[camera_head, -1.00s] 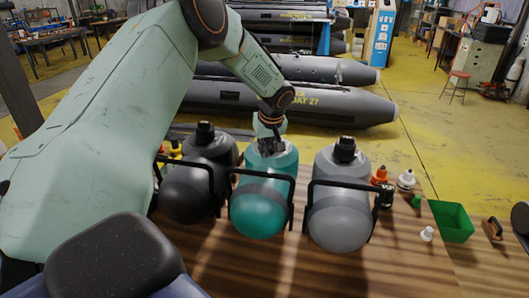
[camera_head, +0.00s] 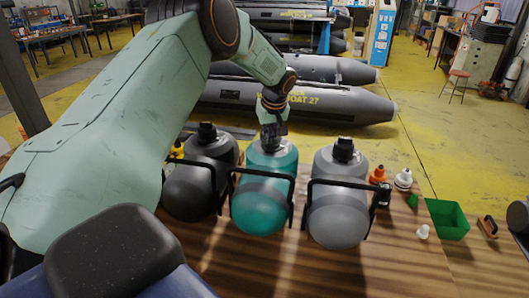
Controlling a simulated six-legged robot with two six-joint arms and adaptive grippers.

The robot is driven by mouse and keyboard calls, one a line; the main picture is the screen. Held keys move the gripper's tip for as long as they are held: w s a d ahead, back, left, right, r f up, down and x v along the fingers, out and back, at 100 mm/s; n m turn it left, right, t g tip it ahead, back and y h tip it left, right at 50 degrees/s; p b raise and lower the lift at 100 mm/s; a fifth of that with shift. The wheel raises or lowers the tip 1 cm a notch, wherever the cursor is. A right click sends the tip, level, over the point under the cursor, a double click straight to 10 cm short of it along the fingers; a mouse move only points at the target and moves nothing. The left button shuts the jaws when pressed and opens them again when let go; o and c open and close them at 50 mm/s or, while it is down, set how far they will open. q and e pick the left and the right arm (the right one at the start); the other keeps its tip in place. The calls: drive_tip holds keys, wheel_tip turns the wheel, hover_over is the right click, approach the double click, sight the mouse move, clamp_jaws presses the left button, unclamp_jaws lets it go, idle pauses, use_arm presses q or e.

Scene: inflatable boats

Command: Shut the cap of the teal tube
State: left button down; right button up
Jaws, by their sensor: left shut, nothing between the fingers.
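The teal tube (camera_head: 262,205) stands on the wooden table between two other tubes, with a black carrying frame around its front. My left gripper (camera_head: 271,139) is at the top of the teal tube, pointing down. It is shut, with nothing seen between its fingers. The gripper covers the teal tube's cap, so I cannot tell how the cap stands or whether the fingers touch it. My right gripper is not in view.
A black tube (camera_head: 195,190) stands left of the teal one and a grey tube (camera_head: 338,215) right, both with black tops. Orange (camera_head: 378,175) and white (camera_head: 403,179) fittings, a small white piece (camera_head: 423,232) and a green bin (camera_head: 447,219) lie further right. Bare table (camera_head: 300,270) is in front.

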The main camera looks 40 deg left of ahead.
use_arm(q)
drive_tip(key=shift+w+a+f, duration=0.1)
drive_tip(key=shift+w+a, duration=0.2)
drive_tip(key=shift+w, duration=0.25)
drive_tip(key=shift+w+a+f, duration=0.1)
drive_tip(key=shift+w+a, duration=0.15)
drive_tip(key=shift+w, duration=0.3)
drive_tip(key=shift+s+r, duration=0.1)
drive_tip(key=shift+r, duration=0.1)
drive_tip(key=shift+a+r, duration=0.1)
drive_tip(key=shift+r, duration=0.15)
drive_tip(key=shift+w+a+f, duration=0.15)
drive_tip(key=shift+w+a, duration=0.1)
drive_tip(key=shift+w, duration=0.4)
drive_tip(key=shift+w+a+f+b, duration=0.2)
drive_tip(key=shift+w+f+b, duration=0.1)
drive_tip(key=shift+w, duration=0.1)
drive_tip(key=shift+w+a, duration=0.1)
drive_tip(key=shift+w, duration=0.1)
drive_tip(key=shift+r+b, duration=0.3)
drive_tip(key=shift+b, duration=0.1)
drive_tip(key=shift+w+a+f+b, duration=0.3)
drive_tip(key=shift+w+a+f, duration=0.1)
drive_tip(key=shift+w, duration=0.2)
drive_tip(key=shift+r, duration=0.15)
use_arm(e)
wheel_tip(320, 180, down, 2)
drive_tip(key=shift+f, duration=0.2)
